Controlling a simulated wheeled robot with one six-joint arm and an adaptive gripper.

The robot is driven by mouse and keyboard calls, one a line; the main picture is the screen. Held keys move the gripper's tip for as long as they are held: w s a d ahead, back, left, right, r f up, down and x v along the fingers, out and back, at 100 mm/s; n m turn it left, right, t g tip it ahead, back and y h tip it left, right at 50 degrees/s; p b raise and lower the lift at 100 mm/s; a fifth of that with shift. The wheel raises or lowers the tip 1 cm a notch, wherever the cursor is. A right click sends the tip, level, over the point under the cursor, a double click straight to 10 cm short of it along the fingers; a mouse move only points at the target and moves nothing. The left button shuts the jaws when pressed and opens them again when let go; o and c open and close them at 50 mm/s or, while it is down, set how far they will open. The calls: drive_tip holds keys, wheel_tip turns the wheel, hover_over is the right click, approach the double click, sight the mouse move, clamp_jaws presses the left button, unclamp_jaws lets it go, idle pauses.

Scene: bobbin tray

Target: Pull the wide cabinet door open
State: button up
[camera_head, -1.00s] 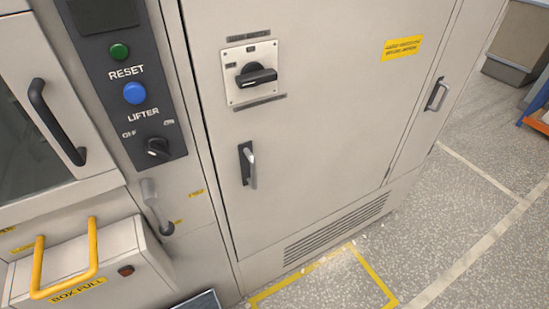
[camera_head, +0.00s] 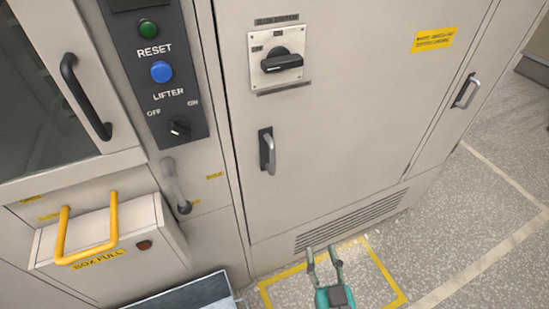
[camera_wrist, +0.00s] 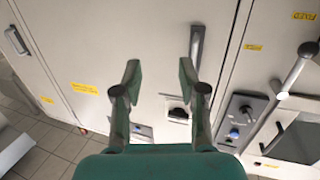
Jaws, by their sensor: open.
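The wide cabinet door (camera_head: 340,130) is beige and looks shut, its edges flush with the cabinet. Its grey lever handle (camera_head: 268,152) on a dark plate is near the door's left edge, below the rotary switch. The handle also shows in the wrist view (camera_wrist: 197,45), just beyond and slightly right of the right fingertip. My gripper (camera_head: 321,252), green with dark joints, is at the bottom of the head view, below and right of the handle. In the wrist view my gripper (camera_wrist: 160,68) has its fingers wide apart with nothing between them. It appears apart from the handle.
A rotary switch (camera_head: 277,62) sits above the handle. A panel (camera_head: 161,75) with green and blue buttons is to the left. A box with a yellow handle (camera_head: 85,235) juts out at lower left. A narrow door's handle (camera_head: 465,91) is at right. Floor (camera_head: 480,225) is clear there.

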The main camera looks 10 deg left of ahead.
drive_tip(key=n+y, duration=0.1)
drive_tip(key=y, duration=0.1)
approach(273, 161)
drive_tip(key=x, duration=1)
drive_tip(key=shift+w+a, duration=0.15)
drive_tip(key=shift+w, duration=0.2)
drive_tip(key=shift+c, duration=0.2)
clamp_jaws()
